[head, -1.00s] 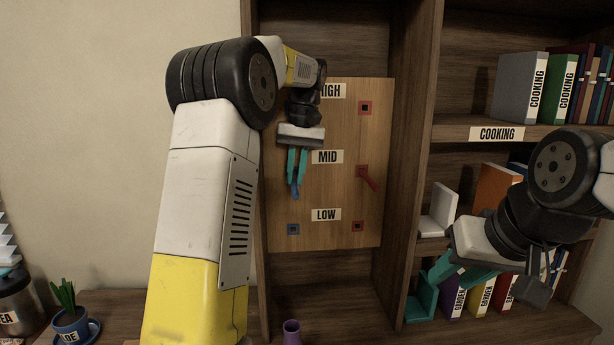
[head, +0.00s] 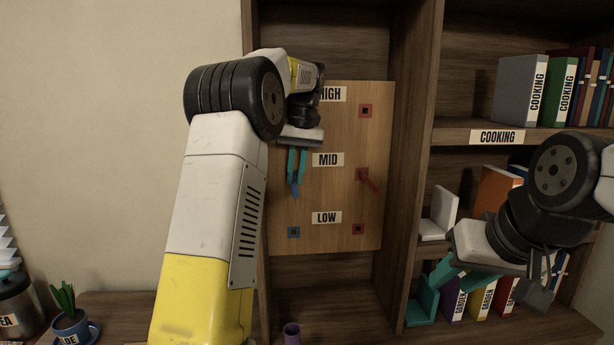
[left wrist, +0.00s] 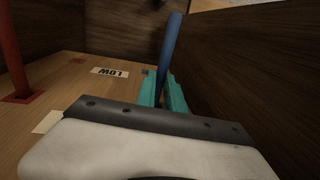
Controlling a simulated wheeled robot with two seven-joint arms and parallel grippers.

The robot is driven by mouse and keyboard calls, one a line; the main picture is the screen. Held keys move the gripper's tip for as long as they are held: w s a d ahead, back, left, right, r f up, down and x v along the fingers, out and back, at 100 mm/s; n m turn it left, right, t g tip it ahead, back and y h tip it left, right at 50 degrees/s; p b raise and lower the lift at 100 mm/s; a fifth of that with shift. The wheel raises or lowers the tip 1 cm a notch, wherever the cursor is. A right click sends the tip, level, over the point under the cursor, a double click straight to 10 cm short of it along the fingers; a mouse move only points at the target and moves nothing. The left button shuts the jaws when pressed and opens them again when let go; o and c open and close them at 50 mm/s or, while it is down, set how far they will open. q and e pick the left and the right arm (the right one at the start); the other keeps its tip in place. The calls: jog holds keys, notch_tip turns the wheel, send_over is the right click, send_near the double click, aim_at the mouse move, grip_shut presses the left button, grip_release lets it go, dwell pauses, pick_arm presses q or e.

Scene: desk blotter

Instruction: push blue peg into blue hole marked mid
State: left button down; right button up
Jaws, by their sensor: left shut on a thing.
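A wooden board (head: 335,205) stands upright in the shelf bay, with labels HIGH, MID (head: 328,160) and LOW. My left gripper (head: 296,178) is shut on the blue peg (head: 295,190), left of the MID label and in front of the board. In the left wrist view the blue peg (left wrist: 171,48) sticks out from between the teal fingers (left wrist: 171,95), slanting. The blue hole at MID is hidden, apparently behind the gripper. The blue LOW hole (head: 293,232) is empty. My right gripper (head: 465,275) is at the lower right; its opening is unclear.
A red peg (head: 369,180) sits in the red MID hole. The red HIGH hole (head: 365,111) and red LOW hole (head: 358,229) are empty. The bay's dark side wall rises close beside the left gripper. A purple cup (head: 291,333) stands below the board.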

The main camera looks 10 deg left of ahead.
pick_arm(q)
jog(key=shift+w+a, duration=0.15)
jog(key=shift+w, duration=0.3)
jog(key=c, duration=1.3)
grip_release()
jog(key=shift+c, duration=0.2)
notch_tip(320, 180, up, 8)
jog(key=d, duration=0.1)
jog(key=shift+w+f, duration=0.15)
